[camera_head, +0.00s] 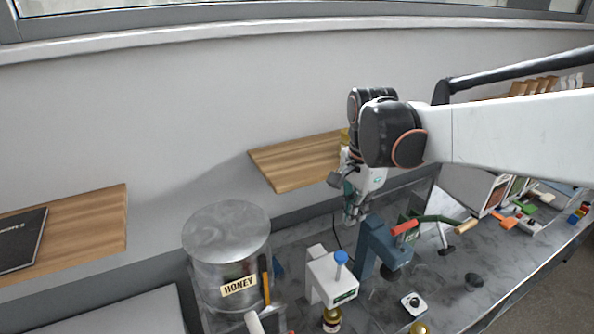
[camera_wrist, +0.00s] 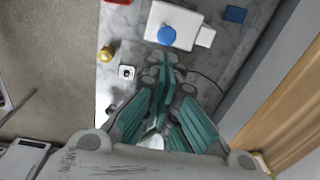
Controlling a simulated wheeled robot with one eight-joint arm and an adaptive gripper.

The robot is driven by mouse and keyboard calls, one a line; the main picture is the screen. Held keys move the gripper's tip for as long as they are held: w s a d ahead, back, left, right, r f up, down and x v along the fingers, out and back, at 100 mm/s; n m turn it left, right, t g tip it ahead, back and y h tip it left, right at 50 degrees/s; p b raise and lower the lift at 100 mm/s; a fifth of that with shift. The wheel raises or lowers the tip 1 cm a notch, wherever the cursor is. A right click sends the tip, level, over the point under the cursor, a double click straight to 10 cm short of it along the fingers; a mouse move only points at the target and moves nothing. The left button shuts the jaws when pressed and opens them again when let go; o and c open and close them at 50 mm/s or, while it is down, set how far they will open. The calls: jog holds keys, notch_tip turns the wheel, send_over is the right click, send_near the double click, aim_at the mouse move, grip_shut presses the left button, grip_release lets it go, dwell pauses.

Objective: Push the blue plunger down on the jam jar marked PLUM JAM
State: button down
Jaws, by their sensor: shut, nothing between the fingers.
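The blue plunger (camera_head: 341,257) stands up on top of a white press-like device (camera_head: 328,280) with a small green label. A jar with a gold lid (camera_head: 332,314) is at the device's front foot; its label is too small to read. My gripper (camera_head: 352,218) is shut and empty, above and behind the device, pointing down. In the wrist view the plunger's round blue top (camera_wrist: 167,35) lies just beyond my fingertips (camera_wrist: 165,58), apart from them in the picture. The device's white top (camera_wrist: 185,22) surrounds it.
A metal HONEY tank (camera_head: 227,245) stands left of the device. A blue-grey press (camera_head: 375,250) with a red-handled lever (camera_head: 404,228) stands close on the right. A white switch box (camera_head: 412,305) and another gold-lidded jar (camera_head: 419,328) are at the front. A wooden shelf (camera_head: 290,160) is behind.

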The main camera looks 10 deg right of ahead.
aim_at(346, 254)
jog(key=shift+w+r, duration=0.4)
jog(key=shift+w, duration=0.2)
jog(key=f, duration=0.4)
jog(key=f+p, duration=0.1)
jog(key=f, duration=0.4)
jog(key=f+p, duration=0.1)
jog(key=f, duration=0.4)
jog(key=shift+w+d, duration=0.1)
jog(key=shift+w, duration=0.15)
jog(key=shift+f, duration=0.1)
